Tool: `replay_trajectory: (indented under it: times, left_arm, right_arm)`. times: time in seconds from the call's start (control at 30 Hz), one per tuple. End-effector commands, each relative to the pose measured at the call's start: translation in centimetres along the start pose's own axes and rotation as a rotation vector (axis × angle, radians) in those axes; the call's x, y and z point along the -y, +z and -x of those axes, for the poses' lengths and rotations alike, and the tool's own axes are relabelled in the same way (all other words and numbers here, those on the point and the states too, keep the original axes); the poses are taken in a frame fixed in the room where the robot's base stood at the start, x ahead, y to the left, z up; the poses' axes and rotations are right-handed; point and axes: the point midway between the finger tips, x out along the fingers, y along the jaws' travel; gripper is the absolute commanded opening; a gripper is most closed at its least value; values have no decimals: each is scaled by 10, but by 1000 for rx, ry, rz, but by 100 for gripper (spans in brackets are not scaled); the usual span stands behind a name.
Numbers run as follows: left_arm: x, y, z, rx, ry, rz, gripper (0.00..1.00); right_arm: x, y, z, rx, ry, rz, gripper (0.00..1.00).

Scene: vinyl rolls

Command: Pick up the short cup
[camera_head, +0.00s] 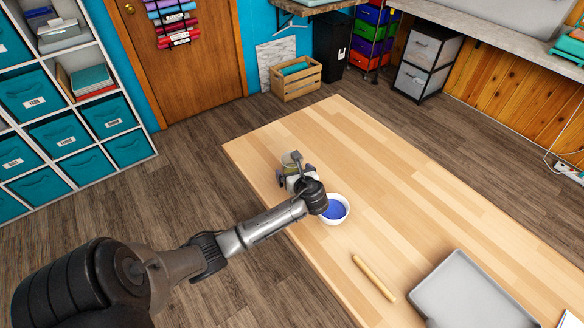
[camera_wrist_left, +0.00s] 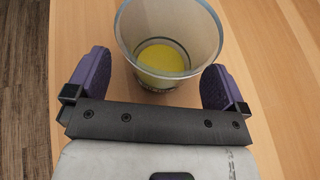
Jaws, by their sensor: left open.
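The cup (camera_wrist_left: 170,35) is a clear, greyish, open-topped cup with yellow at the bottom inside. It stands on the wooden table between the two purple fingers of my left gripper (camera_wrist_left: 154,80) in the left wrist view. The fingers are open, one on each side, and I cannot tell whether either touches the cup. In the head view the cup (camera_head: 288,158) is mostly hidden behind my left gripper (camera_head: 284,180), near the table's left edge. My right gripper is not in view.
A white bowl with a blue inside (camera_head: 335,209) stands close to my left wrist. A wooden stick (camera_head: 374,278) and a grey tray (camera_head: 440,290) lie nearer the front of the table (camera_head: 400,190). The table's far and right parts are clear.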

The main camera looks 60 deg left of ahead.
Motion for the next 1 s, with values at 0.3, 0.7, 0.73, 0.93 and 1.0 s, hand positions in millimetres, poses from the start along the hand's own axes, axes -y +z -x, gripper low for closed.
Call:
replay_trajectory:
  times: [0.3, 0.7, 0.73, 0.93, 1.0]
  left_arm:
    - [0, 0, -3, 0, -1, 1, 99]
    - [0, 0, -3, 0, 0, 1, 60]
    - [0, 0, -3, 0, 0, 1, 57]
    - [0, 0, -3, 1, 0, 1, 45]
    - [0, 0, -3, 1, 0, 1, 45]
  right_arm:
    - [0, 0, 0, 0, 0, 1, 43]
    - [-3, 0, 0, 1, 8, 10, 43]
    - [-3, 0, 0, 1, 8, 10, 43]
    - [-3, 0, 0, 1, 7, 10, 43]
    - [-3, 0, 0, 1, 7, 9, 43]
